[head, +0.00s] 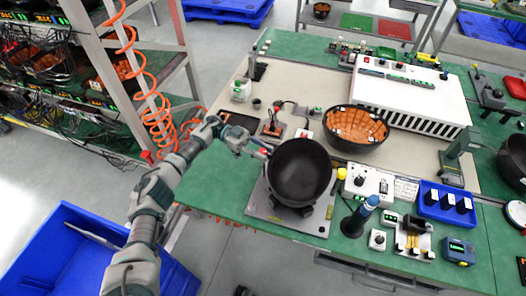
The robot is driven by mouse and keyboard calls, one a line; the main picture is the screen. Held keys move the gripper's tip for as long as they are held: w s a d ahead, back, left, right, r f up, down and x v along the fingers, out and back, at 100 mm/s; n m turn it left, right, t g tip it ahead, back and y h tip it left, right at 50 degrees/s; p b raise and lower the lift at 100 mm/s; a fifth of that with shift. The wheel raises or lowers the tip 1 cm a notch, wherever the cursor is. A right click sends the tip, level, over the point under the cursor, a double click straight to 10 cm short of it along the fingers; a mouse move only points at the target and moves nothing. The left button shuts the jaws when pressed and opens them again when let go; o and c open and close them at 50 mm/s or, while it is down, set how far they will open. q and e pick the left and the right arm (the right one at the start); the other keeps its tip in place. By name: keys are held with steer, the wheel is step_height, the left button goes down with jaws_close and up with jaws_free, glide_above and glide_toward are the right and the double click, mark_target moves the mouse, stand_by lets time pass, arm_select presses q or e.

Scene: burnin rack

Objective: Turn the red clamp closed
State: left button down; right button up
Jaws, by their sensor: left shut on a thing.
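My left arm reaches in from the lower left over the bench. Its gripper (257,151) is at the upper left rim of a black bowl (300,165), shut on the small red clamp (264,151). Only a little red of the clamp shows by the fingertips, so its turn angle cannot be told. The bowl sits open side up on a grey metal plate (312,223) at the bench's front edge. My right gripper is not in view.
A second bowl with orange cells (355,128) stands behind, near a white box (412,92). A white control box (367,185), a blue-topped tool (360,216) and a blue tray (446,204) stand to the right. A wire rack with a coiled orange hose (139,69) stands left.

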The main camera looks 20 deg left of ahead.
mark_target(260, 149)
arm_select(q)
steer(key=shift+r, duration=0.1)
steer(key=c, duration=0.9)
jaws_free()
steer(key=shift+w, duration=0.1)
steer(key=shift+o, duration=0.2)
steer(key=shift+a, duration=0.1)
steer(key=v, duration=0.6)
steer(key=shift+w+a+f, duration=0.15)
steer(key=shift+w+f, duration=0.1)
steer(key=shift+w, duration=0.05)
steer(key=shift+w+a, duration=0.1)
steer(key=shift+a, duration=0.5)
